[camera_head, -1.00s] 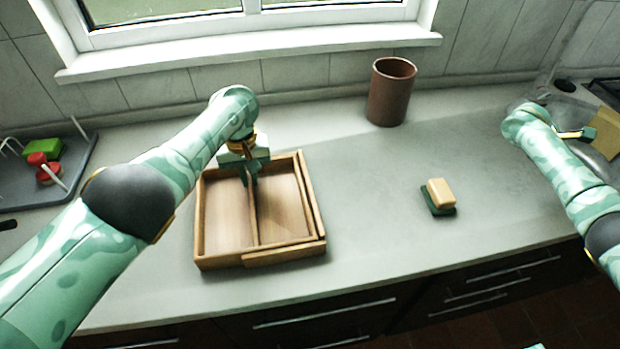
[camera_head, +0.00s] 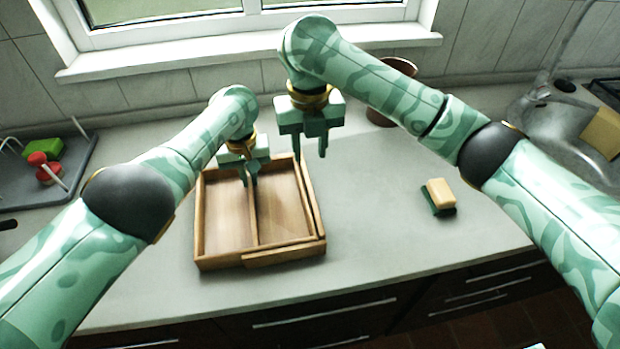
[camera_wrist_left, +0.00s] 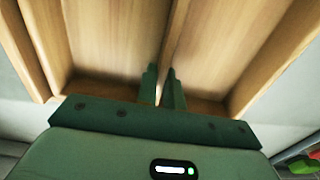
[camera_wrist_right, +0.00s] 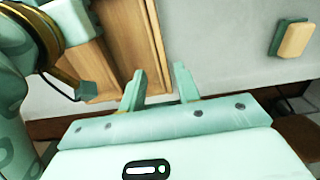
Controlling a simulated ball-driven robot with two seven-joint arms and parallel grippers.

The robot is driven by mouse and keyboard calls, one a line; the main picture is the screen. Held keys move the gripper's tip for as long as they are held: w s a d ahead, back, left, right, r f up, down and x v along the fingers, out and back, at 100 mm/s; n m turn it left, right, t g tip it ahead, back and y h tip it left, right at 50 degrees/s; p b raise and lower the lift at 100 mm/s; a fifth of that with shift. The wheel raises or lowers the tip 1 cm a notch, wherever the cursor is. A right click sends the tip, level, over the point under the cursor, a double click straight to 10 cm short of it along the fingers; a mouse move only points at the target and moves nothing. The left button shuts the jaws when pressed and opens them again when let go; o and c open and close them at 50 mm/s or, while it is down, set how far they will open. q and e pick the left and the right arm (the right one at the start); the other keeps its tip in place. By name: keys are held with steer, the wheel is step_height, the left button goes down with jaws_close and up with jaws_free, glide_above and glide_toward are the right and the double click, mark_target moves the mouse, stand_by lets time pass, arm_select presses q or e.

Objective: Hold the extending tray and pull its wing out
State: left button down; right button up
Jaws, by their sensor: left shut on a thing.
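The wooden extending tray (camera_head: 201,225) sits on the counter, with a divider (camera_head: 254,212) down its middle. Its wing (camera_head: 313,202) is the outer right wall with a front strip, close against the body. My left gripper (camera_head: 251,180) is shut on the divider near its back end; the left wrist view shows the divider (camera_wrist_left: 177,35) between the fingers. My right gripper (camera_head: 313,150) is open and empty, above the tray's back right corner. In the right wrist view its fingers (camera_wrist_right: 160,86) are spread apart beside the tray's right wall (camera_wrist_right: 154,35).
A sponge (camera_head: 439,192) lies on the counter to the right. A brown pot (camera_head: 400,66) stands at the back, partly hidden by my right arm. A dish rack (camera_head: 75,165) is at far left.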

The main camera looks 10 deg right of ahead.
mark_target(310, 187)
step_height(310, 187, down, 10)
steer(key=shift+r, duration=0.1)
